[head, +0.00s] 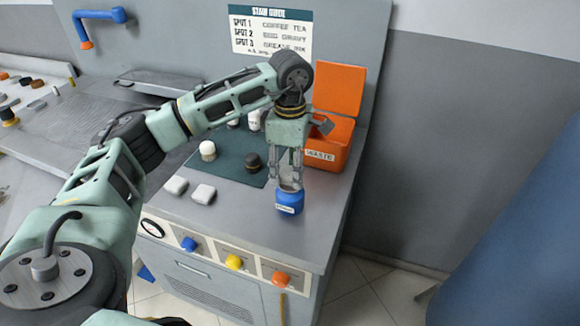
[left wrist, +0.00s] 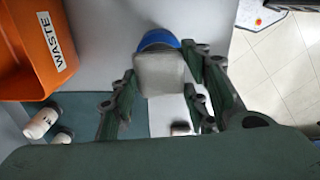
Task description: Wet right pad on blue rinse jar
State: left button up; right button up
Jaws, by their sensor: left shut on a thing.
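The blue rinse jar (head: 289,204) stands on the grey counter near its right front edge, with a white label on its front. My left gripper (head: 288,182) points down just above it, shut on a pale grey-white pad. In the left wrist view the pad (left wrist: 160,74) sits between my fingers (left wrist: 160,90) and covers most of the jar; only a blue edge of the jar (left wrist: 158,40) shows. I cannot tell whether the pad touches the jar's top. Two more white pads (head: 175,185) (head: 203,194) lie on the counter to the left. My right gripper is not in view.
An orange waste bin (head: 326,157) with its lid raised stands behind the jar. A dark green mat (head: 230,168) holds a white-topped bottle (head: 207,150), a dark-topped one (head: 253,162) and others partly hidden by my arm. Counter around the jar's front is clear.

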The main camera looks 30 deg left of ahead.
aim_at(290, 172)
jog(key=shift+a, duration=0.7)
pick_arm(q)
jog(key=shift+f+b, duration=0.35)
jog(key=shift+f, duration=0.05)
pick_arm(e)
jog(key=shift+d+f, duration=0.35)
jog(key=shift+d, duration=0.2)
pick_arm(q)
jog(key=shift+f, duration=0.15)
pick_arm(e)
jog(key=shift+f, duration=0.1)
pick_arm(q)
jog(key=shift+f, duration=0.1)
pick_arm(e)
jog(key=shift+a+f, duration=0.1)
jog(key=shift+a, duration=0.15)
pick_arm(q)
jog(key=shift+r+p, duration=2.1)
jog(key=shift+r, duration=1.55)
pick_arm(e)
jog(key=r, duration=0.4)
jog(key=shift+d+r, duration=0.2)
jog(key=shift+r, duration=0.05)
pick_arm(q)
jog(key=shift+f, duration=0.1)
